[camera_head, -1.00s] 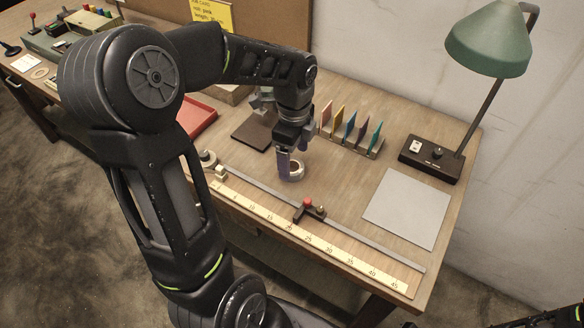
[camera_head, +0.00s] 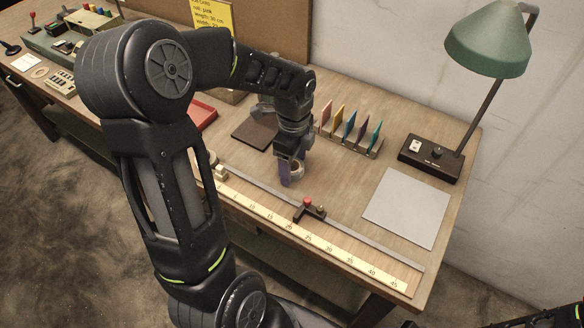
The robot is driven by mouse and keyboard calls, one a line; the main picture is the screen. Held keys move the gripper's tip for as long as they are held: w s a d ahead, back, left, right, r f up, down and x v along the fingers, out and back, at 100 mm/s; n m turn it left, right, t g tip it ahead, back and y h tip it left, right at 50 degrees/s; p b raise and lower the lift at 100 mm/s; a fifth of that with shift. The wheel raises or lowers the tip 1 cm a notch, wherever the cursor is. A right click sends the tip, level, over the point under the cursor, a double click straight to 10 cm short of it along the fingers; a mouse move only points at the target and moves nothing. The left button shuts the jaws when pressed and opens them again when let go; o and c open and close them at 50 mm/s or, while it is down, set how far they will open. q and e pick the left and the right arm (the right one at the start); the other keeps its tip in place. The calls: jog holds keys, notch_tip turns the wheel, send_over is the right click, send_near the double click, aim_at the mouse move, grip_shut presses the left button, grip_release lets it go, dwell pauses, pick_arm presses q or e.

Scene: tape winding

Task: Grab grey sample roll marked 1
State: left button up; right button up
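My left gripper (camera_head: 289,172) points down over the middle of the table, just behind the ruler. A small pale roll with a brownish inside (camera_head: 298,169) stands at its fingertips, partly covered by the fingers. Whether the fingers are apart beside it or closed on it cannot be told. No number can be read on the roll. Another small pale roll or block (camera_head: 210,158) shows at the ruler's left end, partly behind my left arm. My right gripper is out of view; only a bit of dark arm shows at the bottom right corner.
Coloured cards in a rack (camera_head: 352,130), a grey sheet (camera_head: 407,208), a green lamp (camera_head: 488,42) and a dark plate (camera_head: 254,134) stand around.

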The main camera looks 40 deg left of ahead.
pick_arm(q)
jog(key=c, duration=1.1)
jog(key=shift+r, duration=0.15)
jog(key=shift+c, duration=0.2)
notch_tip(320, 180, up, 10)
